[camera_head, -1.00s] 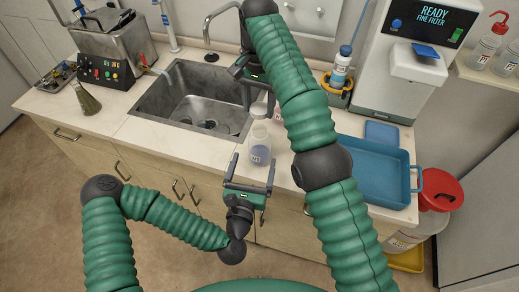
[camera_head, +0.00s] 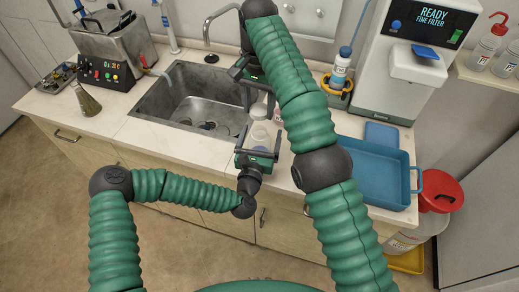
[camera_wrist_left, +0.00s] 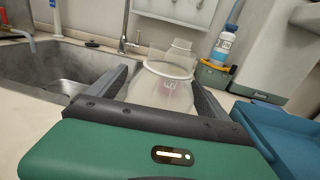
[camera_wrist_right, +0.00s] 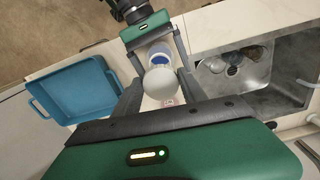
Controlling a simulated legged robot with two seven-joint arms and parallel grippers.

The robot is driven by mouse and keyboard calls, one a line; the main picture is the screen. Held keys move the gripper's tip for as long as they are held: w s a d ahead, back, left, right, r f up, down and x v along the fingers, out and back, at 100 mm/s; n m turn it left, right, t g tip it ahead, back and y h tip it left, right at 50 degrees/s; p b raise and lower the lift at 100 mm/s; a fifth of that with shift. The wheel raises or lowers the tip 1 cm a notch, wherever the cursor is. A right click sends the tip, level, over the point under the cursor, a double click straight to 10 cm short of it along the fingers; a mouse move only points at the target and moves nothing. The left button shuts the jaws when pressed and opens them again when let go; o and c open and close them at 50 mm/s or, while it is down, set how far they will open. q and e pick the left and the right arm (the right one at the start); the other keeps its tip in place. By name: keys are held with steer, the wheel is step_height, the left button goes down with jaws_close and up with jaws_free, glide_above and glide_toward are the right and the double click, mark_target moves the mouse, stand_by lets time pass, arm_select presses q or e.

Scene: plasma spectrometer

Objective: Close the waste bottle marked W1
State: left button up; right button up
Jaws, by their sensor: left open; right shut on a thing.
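A clear, wide bottle (camera_head: 260,140) with blue liquid stands open and upright on the counter right of the sink. Its marking is not readable. My left gripper (camera_head: 260,133) is open, with one finger on each side of it; the left wrist view also shows the bottle (camera_wrist_left: 160,90) between the fingers. I cannot tell whether they touch it. My right gripper (camera_head: 258,98) is shut on a whitish round cap (camera_head: 259,111), held above the bottle. The cap (camera_wrist_right: 160,82) is also between the fingers in the right wrist view, partly covering the bottle (camera_wrist_right: 162,53).
A small bottle with a reddish label (camera_head: 278,114) stands close behind. The sink (camera_head: 190,98) is left, a blue tray (camera_head: 372,172) right. An amber-liquid flask (camera_head: 86,103) is far left.

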arm_select(q)
steer(key=shift+c, duration=0.3)
jaws_close()
stand_by(0.4)
